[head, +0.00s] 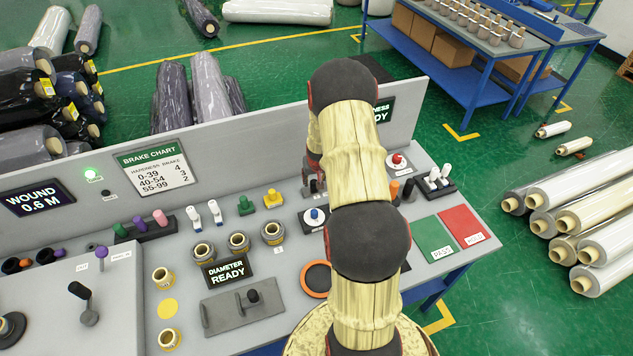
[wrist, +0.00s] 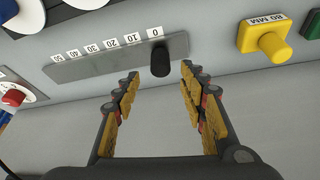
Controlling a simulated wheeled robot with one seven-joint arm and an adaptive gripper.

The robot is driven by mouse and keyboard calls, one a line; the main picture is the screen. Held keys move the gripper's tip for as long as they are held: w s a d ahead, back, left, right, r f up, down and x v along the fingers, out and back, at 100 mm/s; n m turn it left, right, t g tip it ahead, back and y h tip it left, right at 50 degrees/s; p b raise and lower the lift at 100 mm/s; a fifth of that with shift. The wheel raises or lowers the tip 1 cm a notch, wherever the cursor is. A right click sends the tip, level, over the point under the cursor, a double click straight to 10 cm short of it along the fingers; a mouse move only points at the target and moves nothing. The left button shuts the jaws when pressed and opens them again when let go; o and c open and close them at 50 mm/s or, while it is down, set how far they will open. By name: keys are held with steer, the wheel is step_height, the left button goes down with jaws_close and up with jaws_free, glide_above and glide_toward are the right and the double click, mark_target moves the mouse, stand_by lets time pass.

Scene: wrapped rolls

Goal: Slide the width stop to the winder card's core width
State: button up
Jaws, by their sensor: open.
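The width stop is a black knob (wrist: 160,60) on a dark grey slotted scale plate (wrist: 105,58) in the wrist view. The plate is marked 0 to 50, and the knob stands by the 0 mark. My gripper (wrist: 160,83) is open, with its two yellow-padded fingers on either side of the knob's near end. I cannot tell whether a finger touches it. In the head view my arm hides most of the gripper and the plate. I cannot make out a winder card with a core width in either view.
A yellow block marked 80 MM (wrist: 267,42) is right of the scale in the wrist view. A red-capped knob (wrist: 14,97) is at left. In the head view, a brake chart (head: 155,170) stands on the back panel, and a display (head: 226,270) reads DIAMETER READY.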

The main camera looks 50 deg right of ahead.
mark_target(314, 182)
steer(key=x, duration=0.5)
steer(key=shift+w+f, duration=0.1)
steer(key=shift+f, duration=0.25)
steer(key=shift+c, duration=1.1)
jaws_close()
